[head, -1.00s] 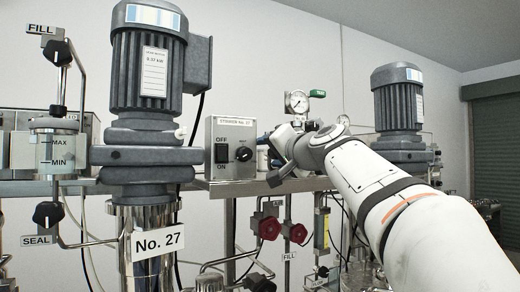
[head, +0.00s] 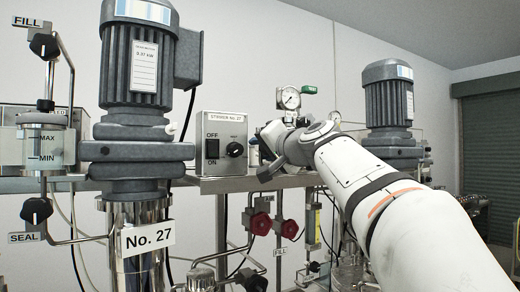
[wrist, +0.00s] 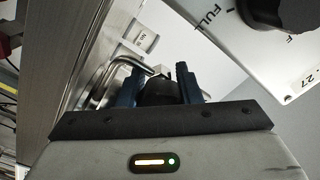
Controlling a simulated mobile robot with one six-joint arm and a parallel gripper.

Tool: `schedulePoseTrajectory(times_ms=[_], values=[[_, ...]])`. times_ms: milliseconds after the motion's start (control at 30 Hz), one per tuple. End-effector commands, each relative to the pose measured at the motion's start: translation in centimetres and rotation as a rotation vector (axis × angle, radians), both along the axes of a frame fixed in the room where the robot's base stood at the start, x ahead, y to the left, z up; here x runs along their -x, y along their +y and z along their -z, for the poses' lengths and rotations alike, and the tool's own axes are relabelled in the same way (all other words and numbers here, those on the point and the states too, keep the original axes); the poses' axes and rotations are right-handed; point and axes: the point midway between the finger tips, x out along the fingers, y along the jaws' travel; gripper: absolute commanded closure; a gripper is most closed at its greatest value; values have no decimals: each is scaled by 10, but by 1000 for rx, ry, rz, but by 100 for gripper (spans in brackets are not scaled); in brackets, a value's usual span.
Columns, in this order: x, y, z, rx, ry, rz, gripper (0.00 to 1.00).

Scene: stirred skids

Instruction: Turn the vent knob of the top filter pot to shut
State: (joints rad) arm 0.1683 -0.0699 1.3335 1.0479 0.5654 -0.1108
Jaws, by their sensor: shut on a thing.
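In the wrist view, my gripper (wrist: 161,88) has its two blue fingers closed on the sides of a dark round knob (wrist: 160,92). A small metal fitting (wrist: 158,73) and bent bright pipes (wrist: 105,75) show just beyond it. The fingers and the gripper body hide much of the knob, and its pointer and markings cannot be read. In the head view, my wrist covers the fingertips and the held knob, beside the stirrer box. The filter pot itself cannot be made out clearly.
A stirrer box (head: 212,128) with a switch and a black dial stands left of my wrist. A pressure gauge (head: 291,97) with a green handle (head: 308,90) is behind it. Red handwheels (head: 262,223) hang below. In the wrist view, a white panel (wrist: 245,45) comes close at upper right.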

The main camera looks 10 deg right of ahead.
Motion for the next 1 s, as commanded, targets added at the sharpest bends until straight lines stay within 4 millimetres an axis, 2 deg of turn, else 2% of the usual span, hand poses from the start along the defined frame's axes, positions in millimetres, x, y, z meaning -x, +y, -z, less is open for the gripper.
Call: schedulePoseTrajectory(times_ms=[367,1000], values=[[0,0,0,-186,62,0,92],[0,-1,-1,-760,251,0,92]])
